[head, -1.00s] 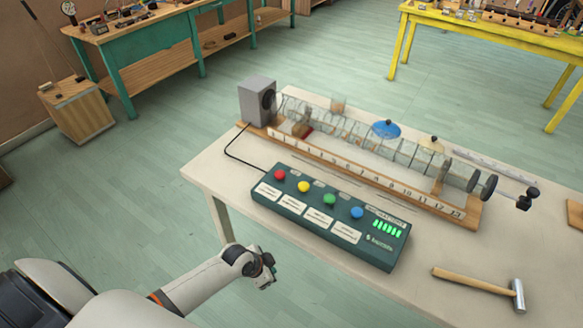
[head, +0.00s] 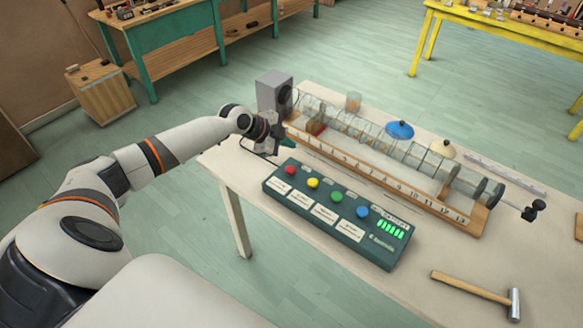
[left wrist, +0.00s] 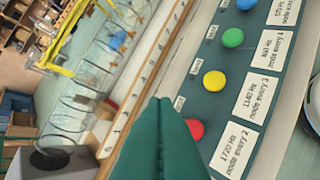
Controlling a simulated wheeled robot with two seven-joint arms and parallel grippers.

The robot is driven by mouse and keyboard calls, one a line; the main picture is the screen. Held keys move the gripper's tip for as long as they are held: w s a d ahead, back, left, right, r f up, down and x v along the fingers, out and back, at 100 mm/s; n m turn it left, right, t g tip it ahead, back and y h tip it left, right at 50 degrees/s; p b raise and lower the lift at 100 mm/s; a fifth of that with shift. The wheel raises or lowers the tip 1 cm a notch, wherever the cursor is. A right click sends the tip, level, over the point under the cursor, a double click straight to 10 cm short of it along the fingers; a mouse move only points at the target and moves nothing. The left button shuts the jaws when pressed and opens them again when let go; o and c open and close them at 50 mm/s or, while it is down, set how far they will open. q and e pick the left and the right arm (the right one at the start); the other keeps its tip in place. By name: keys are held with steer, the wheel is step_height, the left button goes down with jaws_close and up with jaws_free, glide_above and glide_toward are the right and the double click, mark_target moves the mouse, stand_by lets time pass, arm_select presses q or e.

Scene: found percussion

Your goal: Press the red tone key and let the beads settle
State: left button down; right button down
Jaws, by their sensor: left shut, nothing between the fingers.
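The red key (head: 290,170) is the leftmost of the coloured keys on the dark green tone box (head: 268,186). It also shows in the left wrist view (left wrist: 195,129), beside the fingertips and partly hidden by them. My left gripper (head: 287,143) is shut and empty, its green fingers just behind the red key, between the box and the clear tube. The fingers (left wrist: 158,140) fill the bottom middle of the left wrist view. They look apart from the key. The clear ringed tube (head: 375,137) lies on a wooden numbered base. I cannot make out the beads inside it.
A grey speaker (head: 273,93) stands at the tube's left end, close to my left gripper. Yellow (head: 313,183), green (head: 337,197) and blue (head: 362,212) keys sit along the box. A hammer (head: 470,288) lies at the front right of the cream table (head: 330,285).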

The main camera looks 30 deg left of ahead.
arm_select(q)
steer(key=shift+w+a+r, duration=0.25)
steer(key=shift+a+r, duration=0.05)
steer(key=shift+a, duration=0.1)
steer(key=b, duration=0.5)
glide_above(287, 170)
step_height(287, 170, down, 8)
steer(key=shift+r, duration=0.1)
steer(key=shift+f+b, duration=0.6)
steer(key=shift+b, duration=0.05)
steer(key=shift+r, duration=0.1)
stand_by(1.2)
